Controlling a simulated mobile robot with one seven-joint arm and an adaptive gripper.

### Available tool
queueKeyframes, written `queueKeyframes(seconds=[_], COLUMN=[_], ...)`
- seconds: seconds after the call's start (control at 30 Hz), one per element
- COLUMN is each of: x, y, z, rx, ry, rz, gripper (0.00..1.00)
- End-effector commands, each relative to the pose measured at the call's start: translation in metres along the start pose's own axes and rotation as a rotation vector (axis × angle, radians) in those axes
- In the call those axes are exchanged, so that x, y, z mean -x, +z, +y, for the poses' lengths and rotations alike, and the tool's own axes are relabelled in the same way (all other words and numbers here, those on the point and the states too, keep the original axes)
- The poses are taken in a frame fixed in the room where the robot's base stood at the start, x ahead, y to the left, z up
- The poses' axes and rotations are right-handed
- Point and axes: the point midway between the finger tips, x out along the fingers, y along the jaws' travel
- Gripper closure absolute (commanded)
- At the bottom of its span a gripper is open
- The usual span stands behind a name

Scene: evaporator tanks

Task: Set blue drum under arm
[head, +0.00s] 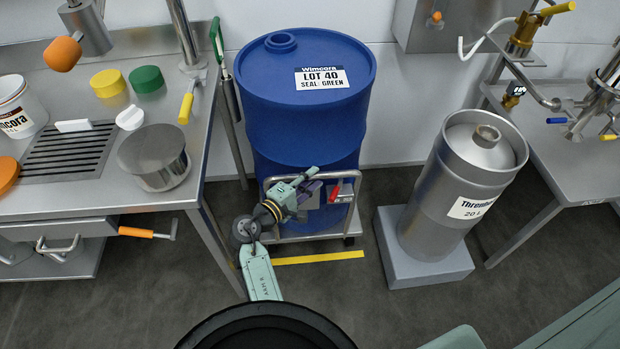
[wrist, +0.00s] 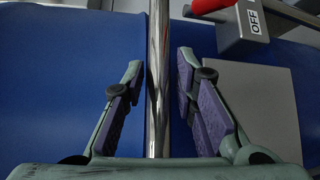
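The blue drum (head: 305,125) stands upright on a low wheeled dolly (head: 345,232). Its label reads LOT 40, SEAL: GREEN. It also fills the back of the wrist view (wrist: 60,80). A chrome rail frame (head: 318,178) stands at the drum's front. My gripper (head: 308,182) is in front of this rail. In the wrist view, my gripper (wrist: 160,75) is open, with a chrome bar (wrist: 158,85) between its purple-padded fingers. Gaps show on both sides of the bar. A red lever (wrist: 210,5) with an OFF tag is at upper right. Which fixture is the task's arm I cannot tell.
A yellow floor line (head: 320,257) lies in front of the dolly. A steel bench (head: 95,195) stands left, with a post close to the drum. A silver keg (head: 462,190) on a grey block (head: 400,265) stands right.

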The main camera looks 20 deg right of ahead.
Motion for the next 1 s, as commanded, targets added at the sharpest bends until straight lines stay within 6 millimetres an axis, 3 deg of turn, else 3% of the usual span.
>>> queueKeyframes(seconds=[0.4, 1.0], x=[0.0004, 0.0010], y=[-0.0001, 0.0002], z=[0.0000, -0.0002], rx=[0.000, 0.000], ry=[0.000, 0.000], rz=[0.000, 0.000], gripper=[1.00, 1.00])
